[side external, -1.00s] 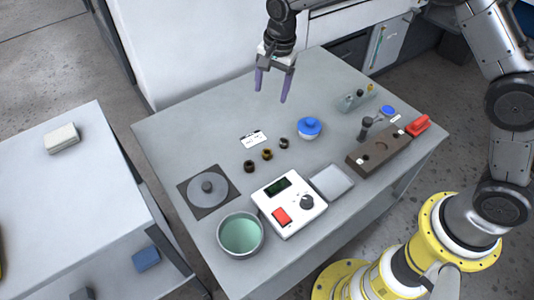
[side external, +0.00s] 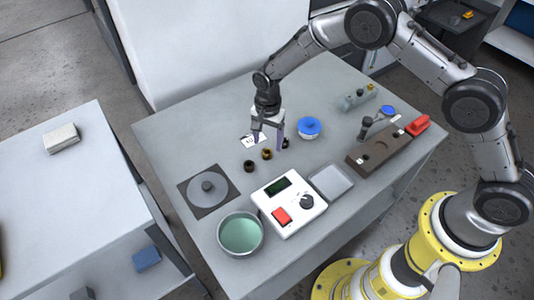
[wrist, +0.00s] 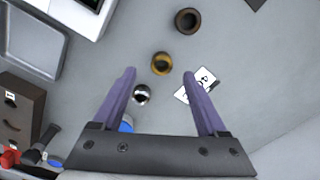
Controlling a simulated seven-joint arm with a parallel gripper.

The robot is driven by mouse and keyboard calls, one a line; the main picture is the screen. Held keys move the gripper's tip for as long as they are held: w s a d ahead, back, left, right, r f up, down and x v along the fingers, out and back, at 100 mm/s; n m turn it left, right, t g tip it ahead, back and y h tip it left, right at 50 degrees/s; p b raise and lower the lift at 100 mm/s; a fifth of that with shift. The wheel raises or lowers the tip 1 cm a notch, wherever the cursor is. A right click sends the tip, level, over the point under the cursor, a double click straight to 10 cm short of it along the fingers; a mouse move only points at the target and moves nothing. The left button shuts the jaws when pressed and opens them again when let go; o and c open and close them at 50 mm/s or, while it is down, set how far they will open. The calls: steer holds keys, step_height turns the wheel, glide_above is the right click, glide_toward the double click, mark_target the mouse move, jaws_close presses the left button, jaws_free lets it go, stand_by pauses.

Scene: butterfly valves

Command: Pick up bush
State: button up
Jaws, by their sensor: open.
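Three small ring-shaped bushes lie in a row on the grey table. The dark brown bush (side external: 249,166) is at the left of the row and shows at the top of the wrist view (wrist: 187,21). The brass-coloured bush (side external: 267,154) is in the middle and appears between my fingertips in the wrist view (wrist: 161,64). The third bush (side external: 286,143) is partly behind a finger in the side view; in the wrist view it looks shiny silver and dark (wrist: 141,94). My gripper (side external: 268,146) is open and empty, pointing down above the row; its purple fingers (wrist: 160,73) straddle the middle bush in view.
A white label card (side external: 250,139) lies behind the bushes. A blue-lidded container (side external: 309,127) stands to the right. A white control box (side external: 289,203), a grey tray (side external: 331,181), a round plate (side external: 208,187) and a green-lined bowl (side external: 240,234) surround the row.

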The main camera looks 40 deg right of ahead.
mark_target(267, 150)
step_height(267, 150, down, 5)
steer(key=shift+w+r, duration=0.1)
steer(key=shift+w, duration=0.05)
jaws_close()
stand_by(0.4)
